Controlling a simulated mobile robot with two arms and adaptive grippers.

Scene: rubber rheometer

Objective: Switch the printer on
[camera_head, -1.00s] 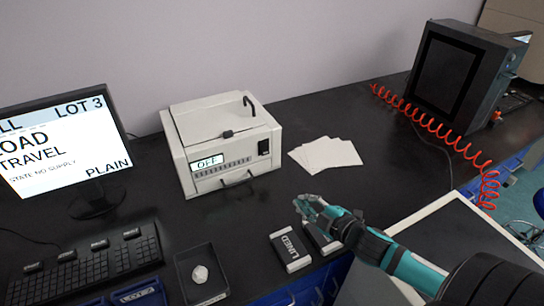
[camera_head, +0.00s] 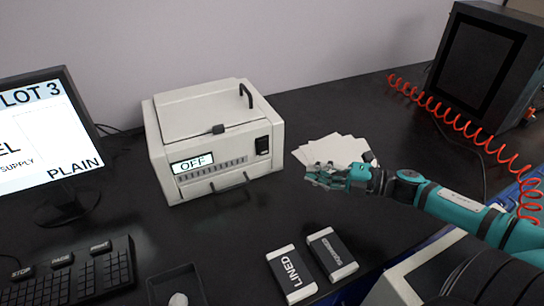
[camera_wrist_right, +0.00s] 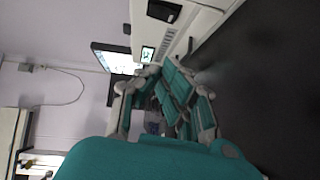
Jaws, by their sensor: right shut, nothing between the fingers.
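The printer (camera_head: 215,140) is a white box on the black bench, with a small display (camera_head: 193,163) reading OFF. A black rocker switch (camera_head: 263,146) sits at the right end of its front face. My right gripper (camera_head: 318,177) is shut and empty, to the right of the printer and apart from it, in front of the white sheets. In the right wrist view the gripper (camera_wrist_right: 165,82) points along the printer's front, and the dark switch (camera_wrist_right: 165,11) shows at the top. My left gripper is not in view.
White sheets (camera_head: 335,147) lie right of the printer. A box marked LINED (camera_head: 291,275) and a second dark box (camera_head: 333,252) lie in front. A monitor (camera_head: 45,135), keyboard (camera_head: 75,277) and small tray (camera_head: 176,285) are at left. A red coiled hose (camera_head: 470,125) hangs at right.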

